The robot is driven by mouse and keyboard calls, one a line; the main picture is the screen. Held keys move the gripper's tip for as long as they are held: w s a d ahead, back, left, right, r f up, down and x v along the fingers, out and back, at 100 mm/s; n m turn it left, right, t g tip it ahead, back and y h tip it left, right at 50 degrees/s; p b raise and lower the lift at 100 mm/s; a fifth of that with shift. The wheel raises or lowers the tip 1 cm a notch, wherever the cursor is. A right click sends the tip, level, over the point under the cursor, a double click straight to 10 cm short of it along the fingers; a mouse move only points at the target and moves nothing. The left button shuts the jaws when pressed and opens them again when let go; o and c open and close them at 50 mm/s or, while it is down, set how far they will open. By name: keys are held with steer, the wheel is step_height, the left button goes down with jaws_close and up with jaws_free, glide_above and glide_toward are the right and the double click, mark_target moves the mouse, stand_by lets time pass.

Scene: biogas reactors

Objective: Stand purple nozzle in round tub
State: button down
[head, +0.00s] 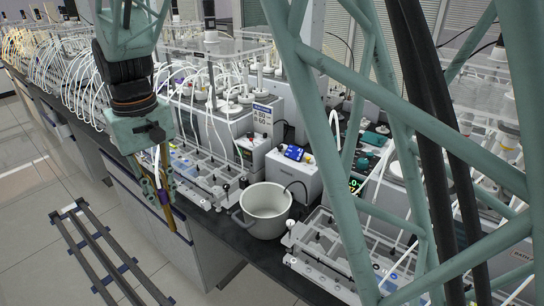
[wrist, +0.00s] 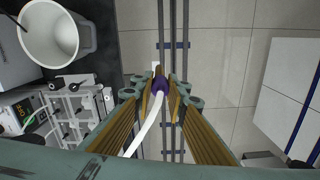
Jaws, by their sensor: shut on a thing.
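The purple nozzle (wrist: 160,86) is between the fingers of my gripper (wrist: 161,93) in the wrist view, with a white tube running from it. In the head view a small purple part of the nozzle (head: 164,197) shows at my gripper (head: 165,192), which is shut on it. The gripper hangs over the aisle, left of the bench's front edge. The round tub (head: 243,217) is a pale grey pot with side handles, standing on the dark bench to the gripper's right. The tub (wrist: 84,38) is at the upper left in the wrist view. Its visible inside looks empty.
Clear racks with metal frames (head: 205,178) stand left of the tub, and another (head: 325,250) stands right of it. A white box with a blue top (head: 293,176) is behind the tub. Dark floor rails (head: 100,250) lie below my gripper. White tubes crowd the bench behind.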

steer(key=shift+s+d, duration=0.1)
steer(key=shift+d, duration=0.05)
stand_by(0.4)
steer(key=w+d+m+p, duration=0.4)
steer(key=w+d+m, duration=0.1)
steer(key=d+m, duration=0.2)
steer(key=w+d+m+p, duration=0.4)
steer(key=w+d+m, duration=0.2)
steer(key=d, duration=0.4)
steer(key=w+d+r+m+p, duration=0.1)
steer(key=w+d+m+p, duration=0.3)
steer(key=d, duration=0.5)
steer(key=w+m, duration=0.2)
steer(key=m, duration=0.1)
steer(key=shift+m+p, duration=0.3)
steer(key=shift+p, duration=0.05)
steer(key=shift+f, duration=0.2)
step_height(320, 180, down, 16)
steer(key=b, duration=0.9)
steer(key=shift+r, duration=0.2)
stand_by(1.2)
steer(key=shift+f, duration=0.15)
